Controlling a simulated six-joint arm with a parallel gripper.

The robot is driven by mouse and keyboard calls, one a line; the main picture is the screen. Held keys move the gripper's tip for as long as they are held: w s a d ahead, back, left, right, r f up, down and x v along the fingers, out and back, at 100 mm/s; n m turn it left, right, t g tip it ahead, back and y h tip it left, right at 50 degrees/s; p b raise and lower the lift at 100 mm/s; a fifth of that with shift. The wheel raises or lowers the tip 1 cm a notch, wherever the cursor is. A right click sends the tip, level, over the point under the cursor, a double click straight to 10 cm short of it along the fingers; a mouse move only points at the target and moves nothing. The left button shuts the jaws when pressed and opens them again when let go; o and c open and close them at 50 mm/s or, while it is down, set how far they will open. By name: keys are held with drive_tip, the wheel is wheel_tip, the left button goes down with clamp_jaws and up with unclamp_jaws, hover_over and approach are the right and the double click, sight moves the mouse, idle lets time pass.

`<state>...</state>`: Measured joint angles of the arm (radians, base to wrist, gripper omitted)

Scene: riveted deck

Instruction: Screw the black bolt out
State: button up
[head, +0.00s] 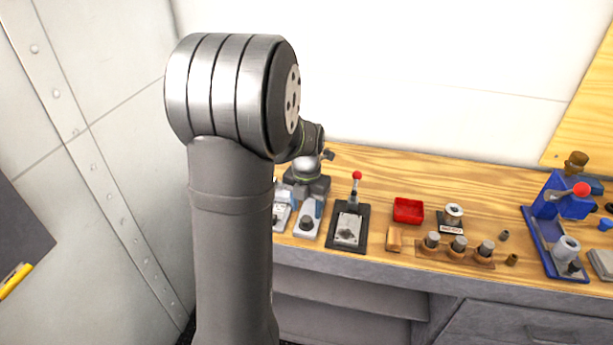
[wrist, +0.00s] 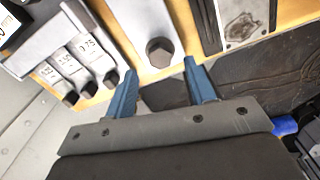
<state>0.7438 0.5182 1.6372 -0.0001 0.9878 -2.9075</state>
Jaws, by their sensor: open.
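A black hex-headed bolt (wrist: 160,52) sits in a light grey block (wrist: 136,18) in the wrist view. The block (head: 307,220) also shows in the head view on the wooden bench, with a dark bolt head on it. My gripper (wrist: 160,66) is open and empty. Its two blue fingers are spread wide, with the bolt head roughly centred between and just beyond the tips in the picture. I cannot tell the height gap. In the head view my arm hides the fingertips.
To the right stand a red-knobbed lever on a dark plate (head: 333,240), a red tray (head: 408,210), a row of capped posts (head: 457,246) and a blue press (head: 540,245).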

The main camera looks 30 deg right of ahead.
sight(307, 218)
wheel_tip(307, 218, up, 13)
drive_tip(key=shift+r, duration=0.15)
idle(0.4)
wheel_tip(307, 218, down, 17)
drive_tip(key=m, duration=3.6)
drive_tip(key=shift+r, duration=0.1)
